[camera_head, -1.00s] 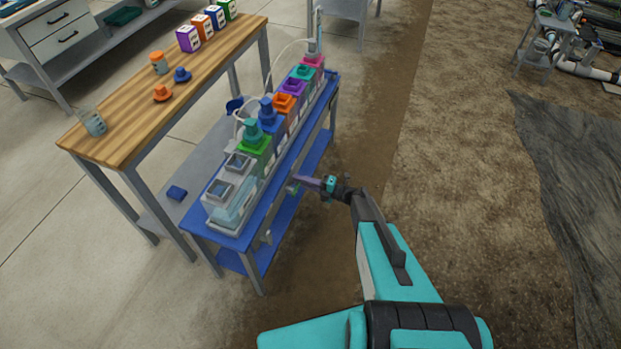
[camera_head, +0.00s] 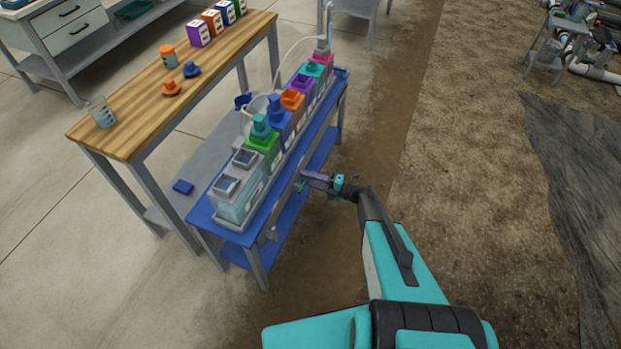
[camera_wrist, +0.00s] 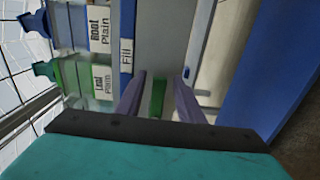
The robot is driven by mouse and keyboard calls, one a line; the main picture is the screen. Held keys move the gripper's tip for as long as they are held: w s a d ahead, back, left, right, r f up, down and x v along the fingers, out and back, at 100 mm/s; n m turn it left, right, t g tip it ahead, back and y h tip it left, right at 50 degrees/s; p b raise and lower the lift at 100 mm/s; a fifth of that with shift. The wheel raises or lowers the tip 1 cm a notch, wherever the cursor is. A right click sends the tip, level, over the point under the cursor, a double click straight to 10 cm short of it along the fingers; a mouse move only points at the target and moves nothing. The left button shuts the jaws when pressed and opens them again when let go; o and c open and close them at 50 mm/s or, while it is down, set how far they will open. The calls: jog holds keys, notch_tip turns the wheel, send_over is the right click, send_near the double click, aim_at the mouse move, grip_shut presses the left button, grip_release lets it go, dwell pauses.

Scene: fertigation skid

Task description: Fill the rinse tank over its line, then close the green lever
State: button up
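The green lever (camera_wrist: 158,97) stands between the two purple fingers of my gripper (camera_wrist: 157,96) in the wrist view, with a gap on each side. My gripper (camera_head: 306,180) is open and sits at the front side of the blue bench in the head view. A label reading "Fill" (camera_wrist: 126,57) is left of the lever. Clear tank compartments with grey-rimmed square openings (camera_head: 236,205) stand at the near end of the bench; one is likely the rinse tank. Pale bluish content shows in them, but the line and exact level are too small to read.
A row of coloured-top tanks fills the blue bench (camera_head: 200,212), including a green one (camera_wrist: 97,77) labelled "Leaf" and a blue one labelled "Root". Behind stands a wooden-topped table (camera_head: 135,125) with a beaker (camera_head: 101,113). Bare ground lies right of the bench.

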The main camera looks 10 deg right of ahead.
jog(key=b+v, duration=0.1)
jog(key=v, duration=1.2)
jog(key=shift+d+b, duration=0.2)
jog(key=shift+b, duration=0.2)
jog(key=shift+s, duration=0.1)
jog(key=shift+a, duration=0.1)
dwell(1.4)
jog(key=s+a+f+n+g+h, duration=0.25)
jog(key=s+a+n+g, duration=0.35)
jog(key=s+a+n, duration=0.3)
jog(key=s+a+f+n+g+h, duration=0.1)
jog(key=s+a+f+n+g, duration=0.35)
jog(key=s+a+n, duration=0.45)
jog(key=s+d+r+n+g+h, duration=0.1)
jog(key=s+n+h, duration=0.4)
jog(key=s+n, duration=0.5)
jog(key=s+d+n+g+h, duration=0.4)
jog(key=s+n, duration=0.6)
jog(key=n, duration=0.5)
jog(key=shift+s+d+r+h, duration=0.25)
jog(key=shift+d+r+h, duration=0.1)
jog(key=shift+d+h, duration=0.9)
